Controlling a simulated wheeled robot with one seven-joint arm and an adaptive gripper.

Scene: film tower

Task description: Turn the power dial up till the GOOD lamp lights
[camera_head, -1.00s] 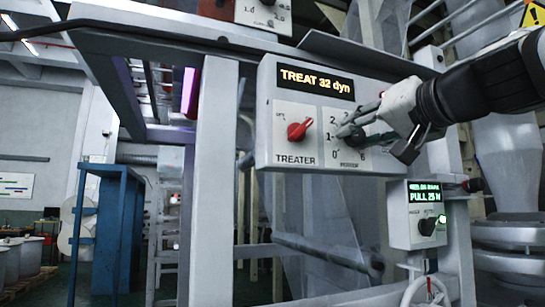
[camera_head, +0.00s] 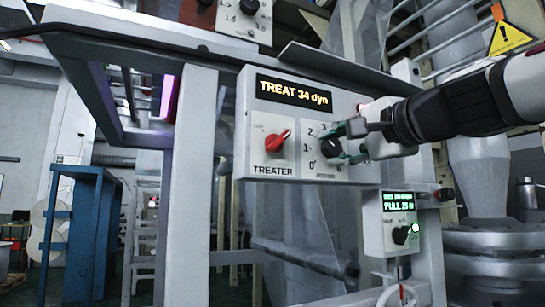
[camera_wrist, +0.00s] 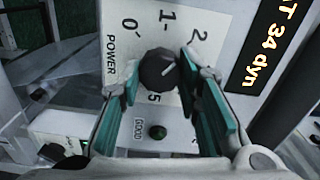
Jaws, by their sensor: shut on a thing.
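The black power dial (camera_head: 331,148) is on the white treater panel (camera_head: 258,172), right of the red TREATER switch (camera_head: 277,143). In the wrist view the dial (camera_wrist: 158,68) sits between my fingertips, its white mark pointing toward the 2. My gripper (camera_wrist: 160,72) is shut on the dial; it comes from the right in the head view (camera_head: 338,143). The display (camera_head: 292,94) reads TREAT 34 dyn. The GOOD lamp (camera_wrist: 157,132) looks dark green and unlit in the wrist view. In the head view my gripper seems to hide it.
A smaller box (camera_head: 374,237) with a green PULL display and a knob (camera_head: 400,234) hangs below right. Another dial panel (camera_head: 228,25) is above. A white frame post (camera_head: 185,200) stands left of the panel. A blue stand (camera_head: 78,235) is farther left.

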